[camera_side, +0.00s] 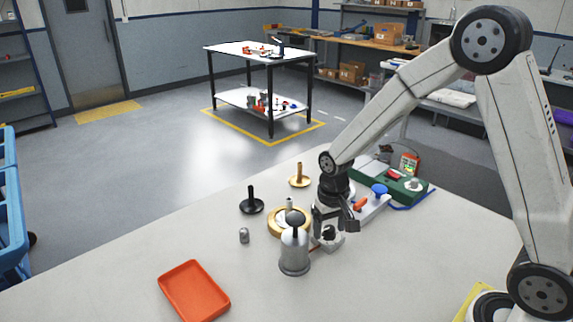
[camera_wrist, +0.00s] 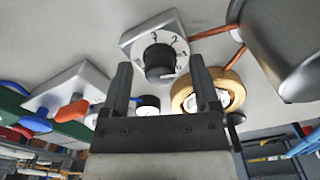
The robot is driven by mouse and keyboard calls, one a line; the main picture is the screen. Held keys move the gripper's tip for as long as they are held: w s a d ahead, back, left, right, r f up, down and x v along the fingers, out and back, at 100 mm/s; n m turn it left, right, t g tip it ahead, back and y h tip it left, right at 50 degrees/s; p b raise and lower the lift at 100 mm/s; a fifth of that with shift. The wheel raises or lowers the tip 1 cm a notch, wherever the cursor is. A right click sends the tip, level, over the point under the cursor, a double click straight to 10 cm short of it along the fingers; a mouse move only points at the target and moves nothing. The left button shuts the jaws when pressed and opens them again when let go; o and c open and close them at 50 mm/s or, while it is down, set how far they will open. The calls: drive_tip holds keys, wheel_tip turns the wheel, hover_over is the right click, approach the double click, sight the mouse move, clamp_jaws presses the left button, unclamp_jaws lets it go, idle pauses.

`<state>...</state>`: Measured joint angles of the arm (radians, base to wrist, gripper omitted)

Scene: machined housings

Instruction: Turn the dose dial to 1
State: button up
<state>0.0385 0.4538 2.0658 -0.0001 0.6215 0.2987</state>
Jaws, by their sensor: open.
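The dose dial is a black knob (camera_wrist: 158,60) on a round white face with numbers, set in a grey square housing (camera_wrist: 135,38). In the wrist view, a 3 and a 2 are readable near the top of the face; which number the knob points to, I cannot tell. My gripper (camera_wrist: 160,62) is open, its two dark fingers on either side of the knob in that view, with nothing held. In the side view, my gripper (camera_side: 334,218) is just above the dial's housing (camera_side: 331,242), partly hiding it. Contact with the knob cannot be told.
A silver canister (camera_side: 294,253) with a black top stands close to the left of the dial. A brass ring (camera_wrist: 186,96) with a white face is close by. A red tray (camera_side: 194,291) lies front left. A green board (camera_side: 402,188) sits behind on the right.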

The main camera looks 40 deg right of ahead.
sight(330, 228)
drive_tip(key=shift+r, duration=0.15)
drive_tip(key=shift+r, duration=3.75)
drive_tip(key=shift+s, duration=0.1)
drive_tip(key=s+f+n+t, duration=0.1)
drive_tip(key=s, duration=0.2)
drive_tip(key=s+a+f+n, duration=0.1)
drive_tip(key=s, duration=0.3)
drive_tip(key=s+f+n+t, duration=0.1)
drive_tip(key=s, duration=0.2)
drive_tip(key=shift+s+a+f+n+t, duration=0.25)
drive_tip(key=shift+f+n+t, duration=0.05)
drive_tip(key=shift+f+n, duration=0.1)
